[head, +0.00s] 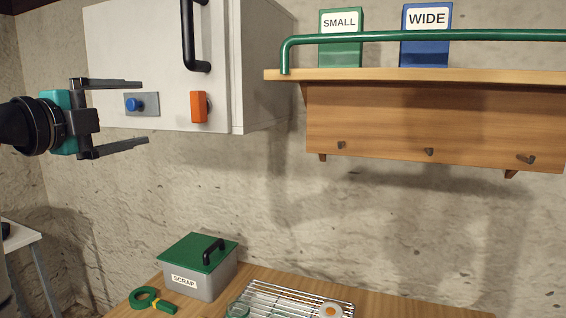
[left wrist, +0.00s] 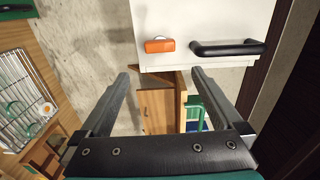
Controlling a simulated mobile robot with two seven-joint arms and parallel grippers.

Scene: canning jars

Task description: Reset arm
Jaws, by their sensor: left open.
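My left gripper (head: 144,113) is raised at the left of the head view, in front of the white wall cabinet. Its two fingers are wide apart with nothing between them. In the left wrist view the open fingers (left wrist: 160,72) point toward the cabinet (left wrist: 215,18), whose orange latch (left wrist: 159,46) and black handle (left wrist: 228,48) lie beyond the tips. The fingers do not appear to touch the cabinet. My right gripper is in neither view.
The cabinet also carries a blue button (head: 136,105). A wooden shelf (head: 430,76) with a green rail holds a SMALL box (head: 341,52) and a WIDE box (head: 426,50).

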